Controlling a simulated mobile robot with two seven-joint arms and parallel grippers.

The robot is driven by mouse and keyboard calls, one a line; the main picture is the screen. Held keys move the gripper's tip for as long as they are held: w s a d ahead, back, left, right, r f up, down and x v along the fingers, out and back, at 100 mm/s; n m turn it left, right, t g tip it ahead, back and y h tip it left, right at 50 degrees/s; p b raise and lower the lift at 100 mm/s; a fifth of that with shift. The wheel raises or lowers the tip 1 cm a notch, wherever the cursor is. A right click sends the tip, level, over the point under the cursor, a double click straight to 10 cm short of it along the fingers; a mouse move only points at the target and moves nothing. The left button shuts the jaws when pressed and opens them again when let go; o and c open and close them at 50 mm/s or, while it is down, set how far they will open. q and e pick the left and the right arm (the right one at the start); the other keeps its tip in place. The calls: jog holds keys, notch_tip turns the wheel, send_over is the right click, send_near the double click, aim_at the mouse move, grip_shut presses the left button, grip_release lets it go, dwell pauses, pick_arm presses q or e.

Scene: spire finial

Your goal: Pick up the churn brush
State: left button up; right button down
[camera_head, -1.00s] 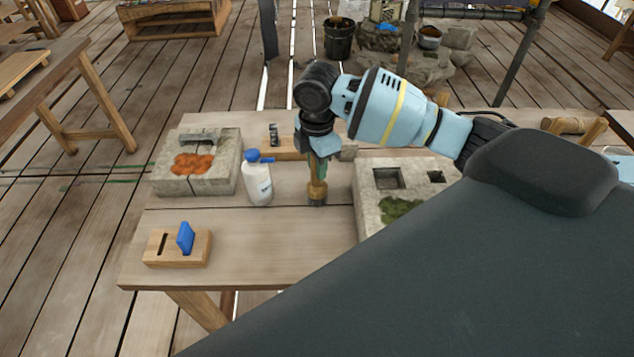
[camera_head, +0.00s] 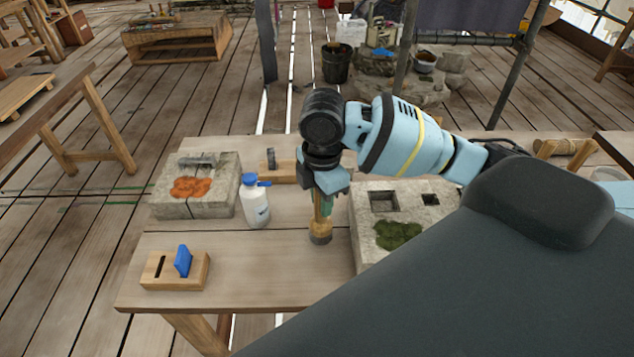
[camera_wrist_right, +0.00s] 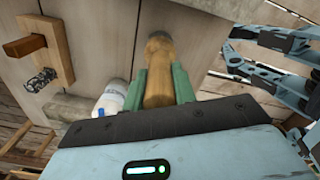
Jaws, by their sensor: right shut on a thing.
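The churn brush (camera_head: 319,232) has a tan wooden body and a darker lower end. It hangs below my right gripper (camera_head: 325,188) in the head view, over the middle of the wooden table. In the right wrist view the brush (camera_wrist_right: 159,78) lies between the green fingers of my right gripper (camera_wrist_right: 160,86), which are shut on it. Its upper part is hidden by the gripper. I cannot tell whether its lower end touches the table. My left gripper is not seen in the head view, and I cannot make it out in the wrist view.
A white bottle with a blue cap (camera_head: 255,205) stands left of the brush. A stone block with moss (camera_head: 364,222) is close on the right. A stone block with an orange patch (camera_head: 224,197) and a slotted wooden holder (camera_head: 198,274) are at left. The table's front middle (camera_head: 270,280) is bare.

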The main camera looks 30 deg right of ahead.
jog(key=s+a, duration=0.3)
jog(key=s, duration=0.5)
jog(key=shift+w+a+r+m, duration=0.4)
jog(key=shift+w+m, duration=0.35)
jog(key=shift+m, duration=2.1)
jog(key=shift+w+a+r+m, duration=0.35)
jog(key=shift+w+a+m, duration=0.3)
jog(key=shift+m, duration=2.25)
jog(key=shift+w+a+r+m, duration=0.35)
jog(key=shift+w+m, duration=0.45)
jog(key=shift+m, duration=2.05)
jog(key=shift+s, duration=0.1)
